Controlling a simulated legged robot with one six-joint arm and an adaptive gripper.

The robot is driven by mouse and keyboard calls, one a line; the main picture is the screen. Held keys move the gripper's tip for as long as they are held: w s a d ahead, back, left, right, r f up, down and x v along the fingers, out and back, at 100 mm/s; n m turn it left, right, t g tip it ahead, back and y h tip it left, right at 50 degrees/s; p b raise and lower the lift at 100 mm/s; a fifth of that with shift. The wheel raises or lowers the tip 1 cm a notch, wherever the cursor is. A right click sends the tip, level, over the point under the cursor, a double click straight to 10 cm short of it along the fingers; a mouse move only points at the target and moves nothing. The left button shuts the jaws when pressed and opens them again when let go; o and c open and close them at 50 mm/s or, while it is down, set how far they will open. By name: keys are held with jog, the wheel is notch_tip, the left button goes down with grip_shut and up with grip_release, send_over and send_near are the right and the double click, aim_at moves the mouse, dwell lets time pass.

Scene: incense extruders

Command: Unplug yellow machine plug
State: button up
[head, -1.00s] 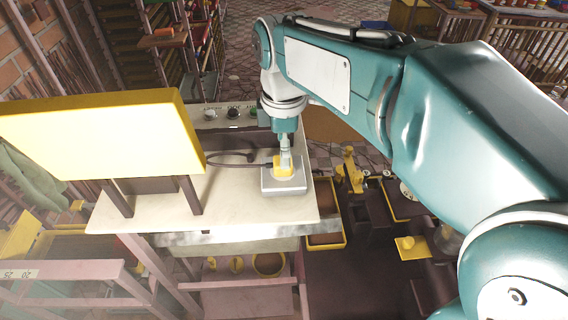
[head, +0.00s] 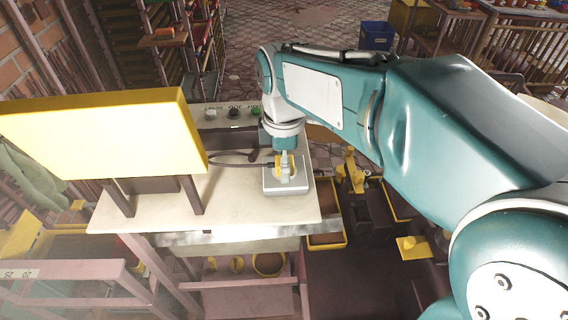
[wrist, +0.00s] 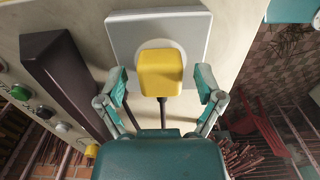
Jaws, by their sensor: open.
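The yellow plug (wrist: 160,72) sits in a pale round recess on a grey square socket box (wrist: 192,30). In the wrist view its dark cord runs down towards my gripper's body. My gripper (wrist: 162,82) is open, with one teal finger on each side of the plug and a visible gap on both sides. In the head view my gripper (head: 286,168) is above the socket box (head: 288,189), and the plug (head: 278,161) is partly hidden behind a finger. The black cord (head: 228,155) trails left over the worktop.
The socket box stands on a cream worktop (head: 240,208) near its right edge. A large yellow panel (head: 95,135) on dark posts rises at the left. Knobs (head: 234,112) line the back. Yellow-edged trays and machine parts lie below at the right.

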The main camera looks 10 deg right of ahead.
dwell(0.5)
grip_shut()
jog(key=shift+r, duration=0.1)
jog(key=shift+r, duration=2.9)
